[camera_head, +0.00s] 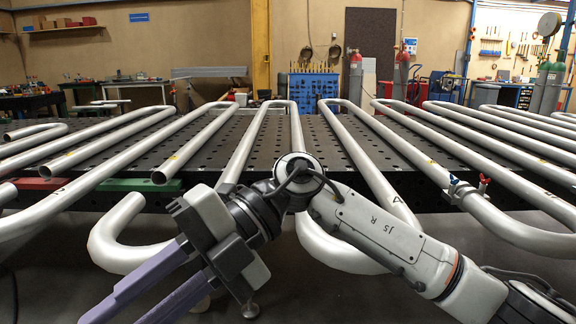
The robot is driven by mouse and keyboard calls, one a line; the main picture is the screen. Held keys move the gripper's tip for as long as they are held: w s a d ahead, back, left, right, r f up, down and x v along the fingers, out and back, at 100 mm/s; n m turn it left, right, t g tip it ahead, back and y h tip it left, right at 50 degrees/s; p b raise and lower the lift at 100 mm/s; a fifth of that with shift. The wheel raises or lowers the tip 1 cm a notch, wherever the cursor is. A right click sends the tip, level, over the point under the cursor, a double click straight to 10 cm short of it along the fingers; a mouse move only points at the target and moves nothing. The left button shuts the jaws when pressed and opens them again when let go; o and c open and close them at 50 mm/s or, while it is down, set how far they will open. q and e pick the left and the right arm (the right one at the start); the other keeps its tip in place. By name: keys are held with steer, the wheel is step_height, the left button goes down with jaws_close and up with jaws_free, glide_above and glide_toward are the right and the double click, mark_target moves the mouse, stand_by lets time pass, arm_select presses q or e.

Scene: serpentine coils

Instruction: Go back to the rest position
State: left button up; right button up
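The serpentine coils are grey metal tubes (265,135) lying across a dark perforated table (225,150), with several bends hanging past its near edge. My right arm comes in from the lower right. My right gripper (116,318) is in front of the near edge and points to the lower left. Its two purple fingers are apart with nothing seen between them; their tips are at the bottom edge of the picture. The arm and gripper hide part of the coil bends and table edge behind them. My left gripper is not in view.
Red (38,184) and green (138,185) blocks lie on the table's near edge. A clamp with blue and red handles (467,192) sits on a tube at the right. Floor shows below the table edge.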

steer(key=w+d+r+m+t+y+p, duration=0.1)
steer(key=w+r+m+t+y, duration=0.4)
steer(key=m+y, duration=0.6)
steer(key=w+d+f+m+t+y, duration=0.1)
steer(key=w+d+f+m+t, duration=0.65)
steer(key=t, duration=0.65)
steer(key=w+d+f+m+t+h+p, duration=0.1)
steer(key=w+d+f+m+t+h, duration=0.1)
steer(key=d+f+m+t+h, duration=0.35)
steer(key=w+d+f+m+t+h, duration=0.2)
steer(key=d+f+m+h, duration=0.1)
steer(key=f+m+h, duration=0.45)
steer(key=s+d+f+m+g+h+p, duration=0.1)
steer(key=s+d+f+m+g+h, duration=0.3)
steer(key=f, duration=0.6)
steer(key=s+d+f+m+g+h, duration=0.25)
steer(key=s+d+f, duration=0.4)
steer(key=f, duration=0.35)
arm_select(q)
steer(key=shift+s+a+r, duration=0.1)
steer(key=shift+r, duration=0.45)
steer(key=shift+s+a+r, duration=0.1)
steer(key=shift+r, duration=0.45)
arm_select(e)
steer(key=s+d+f+g, duration=0.3)
steer(key=s+f, duration=0.5)
steer(key=s, duration=0.3)
steer(key=shift+d+f+m+h, duration=0.15)
steer(key=shift+d+m+h, duration=0.25)
steer(key=shift+d, duration=0.25)
